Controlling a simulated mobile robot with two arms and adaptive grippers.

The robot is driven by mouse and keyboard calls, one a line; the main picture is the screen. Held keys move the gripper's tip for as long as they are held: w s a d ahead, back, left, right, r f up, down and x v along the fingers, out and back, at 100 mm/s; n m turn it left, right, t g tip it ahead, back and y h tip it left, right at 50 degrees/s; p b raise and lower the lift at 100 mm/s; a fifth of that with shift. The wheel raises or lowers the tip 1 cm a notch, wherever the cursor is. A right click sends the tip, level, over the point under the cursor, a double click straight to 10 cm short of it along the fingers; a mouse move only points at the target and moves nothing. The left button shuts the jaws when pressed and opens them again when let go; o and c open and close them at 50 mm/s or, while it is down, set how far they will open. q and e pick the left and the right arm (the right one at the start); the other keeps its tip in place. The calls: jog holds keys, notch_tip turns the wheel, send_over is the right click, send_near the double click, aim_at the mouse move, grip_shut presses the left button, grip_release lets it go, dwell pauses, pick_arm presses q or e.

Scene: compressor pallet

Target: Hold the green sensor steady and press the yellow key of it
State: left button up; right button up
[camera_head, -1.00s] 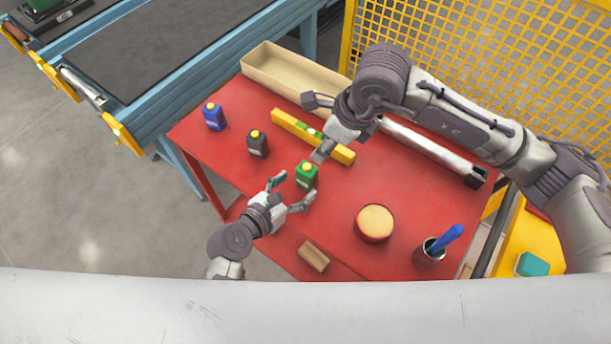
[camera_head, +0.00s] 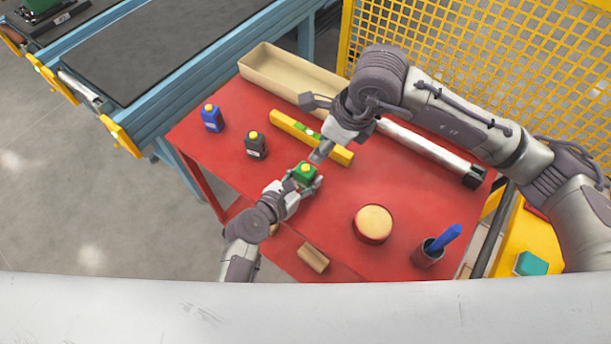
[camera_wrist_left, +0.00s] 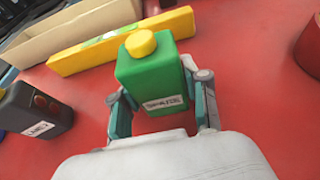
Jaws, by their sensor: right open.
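The green sensor (camera_head: 304,177) stands upright on the red table, its round yellow key (camera_head: 306,168) on top. In the left wrist view the green sensor (camera_wrist_left: 152,82) shows a white label on its near face, and the yellow key (camera_wrist_left: 141,42) is uncovered. My left gripper (camera_head: 304,183) has its fingers on both sides of the sensor and appears closed against it; the fingers (camera_wrist_left: 160,112) also flank it in the left wrist view. My right gripper (camera_head: 320,153) points down just beyond the sensor, near the yellow level; it is open and apart from the key.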

pick_arm(q)
jog(key=c, duration=0.4)
pick_arm(e)
grip_shut()
dwell(1.1)
